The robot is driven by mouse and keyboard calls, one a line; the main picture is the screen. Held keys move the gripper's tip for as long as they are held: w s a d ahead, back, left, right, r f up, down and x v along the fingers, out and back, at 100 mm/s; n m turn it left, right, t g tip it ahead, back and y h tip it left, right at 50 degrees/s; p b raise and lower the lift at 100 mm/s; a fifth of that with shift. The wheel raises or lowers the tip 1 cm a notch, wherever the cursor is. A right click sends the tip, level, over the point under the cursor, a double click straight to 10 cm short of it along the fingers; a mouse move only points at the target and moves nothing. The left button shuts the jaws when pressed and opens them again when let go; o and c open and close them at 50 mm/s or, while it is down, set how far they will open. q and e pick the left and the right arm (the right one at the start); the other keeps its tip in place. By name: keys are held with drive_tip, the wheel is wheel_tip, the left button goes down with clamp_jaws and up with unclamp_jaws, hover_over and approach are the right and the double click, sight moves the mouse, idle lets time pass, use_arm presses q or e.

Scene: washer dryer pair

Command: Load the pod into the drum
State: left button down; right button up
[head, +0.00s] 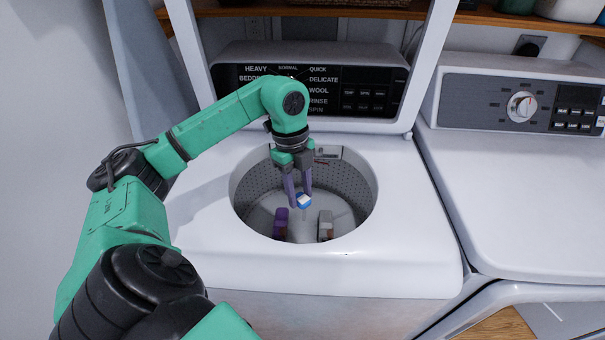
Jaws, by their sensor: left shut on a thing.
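The drum (340,183) is the round, perforated tub of the open top-loading washer (412,255). My left gripper (300,197) points straight down inside the drum's opening. Its purple-grey fingers are shut on a small blue and white pod (304,202). The pod is above the drum floor, and its far side is hidden by the fingers. Below it in the drum are a purple item (281,222) on the left and a grey and brown item (326,225) on the right. My right gripper is not in view.
The washer's raised lid frame (435,55) stands behind the opening, before the control panel (320,88). A white dryer (530,190) with a knob stands at the right. A wooden shelf (490,18) runs along the back. The washer top around the opening is clear.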

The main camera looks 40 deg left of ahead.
use_arm(q)
wheel_tip(320, 180, down, 17)
drive_tip(key=p, duration=0.1)
drive_tip(key=shift+s+d+f, duration=0.2)
drive_tip(key=shift+s+d, duration=0.1)
drive_tip(key=shift+s, duration=0.15)
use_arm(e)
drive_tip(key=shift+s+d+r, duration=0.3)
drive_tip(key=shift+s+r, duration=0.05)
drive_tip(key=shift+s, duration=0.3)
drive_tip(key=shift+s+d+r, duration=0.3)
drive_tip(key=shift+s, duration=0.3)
use_arm(q)
drive_tip(key=shift+f, duration=0.6)
drive_tip(key=shift+c, duration=2.3)
unclamp_jaws()
drive_tip(key=shift+r, duration=0.1)
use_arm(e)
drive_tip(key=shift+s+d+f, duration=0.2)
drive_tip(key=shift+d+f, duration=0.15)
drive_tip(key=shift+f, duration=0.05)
